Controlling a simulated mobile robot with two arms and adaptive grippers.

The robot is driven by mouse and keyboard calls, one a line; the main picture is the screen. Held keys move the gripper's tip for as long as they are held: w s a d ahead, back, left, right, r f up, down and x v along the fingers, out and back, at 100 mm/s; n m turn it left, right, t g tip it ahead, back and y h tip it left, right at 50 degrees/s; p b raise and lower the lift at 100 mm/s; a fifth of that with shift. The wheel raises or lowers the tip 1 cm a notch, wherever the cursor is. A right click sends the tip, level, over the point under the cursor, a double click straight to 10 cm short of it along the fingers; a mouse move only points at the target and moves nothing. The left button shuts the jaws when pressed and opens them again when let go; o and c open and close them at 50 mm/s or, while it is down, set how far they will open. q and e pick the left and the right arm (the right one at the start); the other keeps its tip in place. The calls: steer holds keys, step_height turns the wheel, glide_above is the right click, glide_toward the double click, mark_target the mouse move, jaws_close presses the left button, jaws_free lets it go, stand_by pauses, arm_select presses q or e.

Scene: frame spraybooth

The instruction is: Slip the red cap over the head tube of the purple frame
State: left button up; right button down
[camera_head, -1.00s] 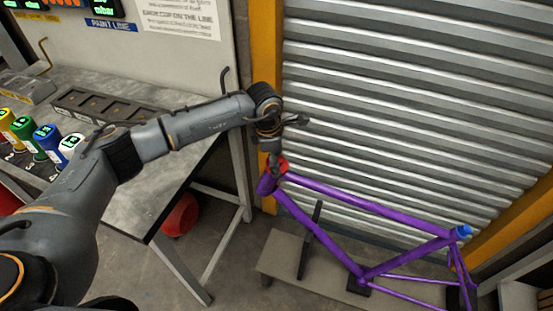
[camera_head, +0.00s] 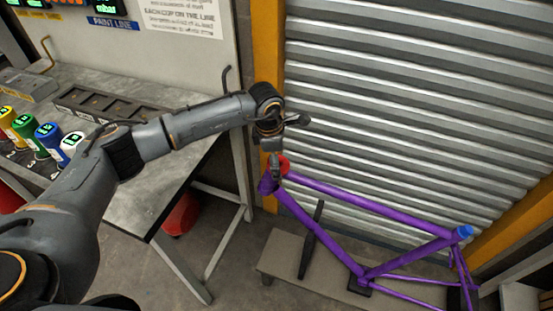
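The purple frame (camera_head: 355,208) stands on a low grey plinth in front of the shutter, its head tube (camera_head: 267,186) at its left end. The red cap (camera_head: 283,164) is at the top of the head tube, partly hidden behind my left gripper's fingers. I cannot tell whether it is around the tube or just above it. My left gripper (camera_head: 276,172) points down at the cap, its fingers overlapping it in the view. Whether they are closed on the cap is too small to tell. My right gripper is not in view.
A blue cap (camera_head: 464,232) sits on the frame's seat tube. A dark post (camera_head: 311,240) rises from the plinth (camera_head: 285,255). A metal table (camera_head: 150,205) with several coloured canisters and a dark slotted tray (camera_head: 100,104) stands at left. A red bucket (camera_head: 181,214) is under it.

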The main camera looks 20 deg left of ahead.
arm_select(q)
step_height(320, 180, up, 12)
steer(key=s, duration=0.1)
steer(key=shift+s+a, duration=0.4)
steer(key=shift+f, duration=0.15)
